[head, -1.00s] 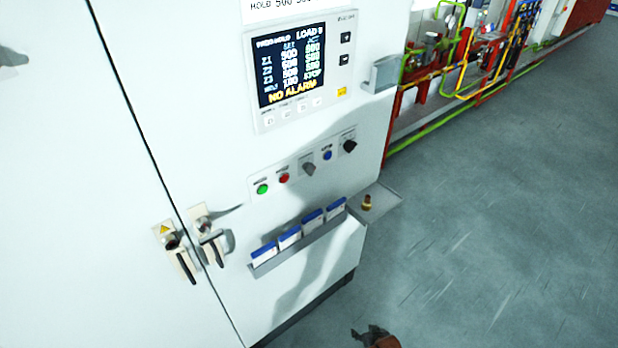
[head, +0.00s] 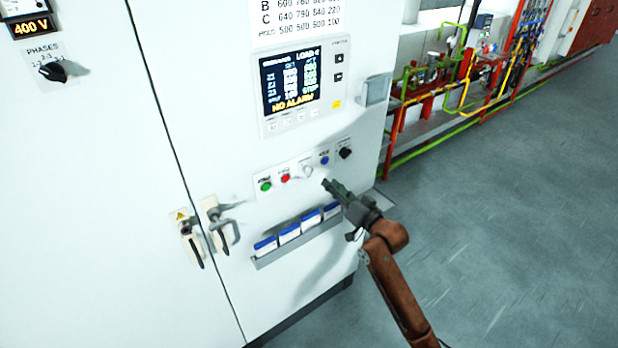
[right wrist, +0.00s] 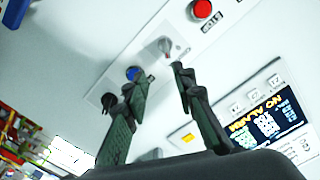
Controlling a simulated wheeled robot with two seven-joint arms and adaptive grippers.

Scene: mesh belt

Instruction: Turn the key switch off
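The key switch appears to be the grey-white rotary piece (head: 307,170) in the row of controls on the white cabinet, between a red button (head: 285,178) and a blue button (head: 324,160). In the right wrist view it (right wrist: 166,46) stands just beyond the fingertips, with a small reddish mark on it; its exact setting is too small to tell. My right gripper (head: 328,183) is in front of the panel, just below and right of the switch. In the right wrist view its fingers (right wrist: 154,79) are apart and empty. My left gripper is out of view.
A black knob (head: 345,153) is right of the blue button, and a green button (head: 265,186) is at the left end. A rack of blue-and-white cards (head: 289,233) sits below. A display (head: 291,82) is above. Door handles (head: 218,229) stick out at left.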

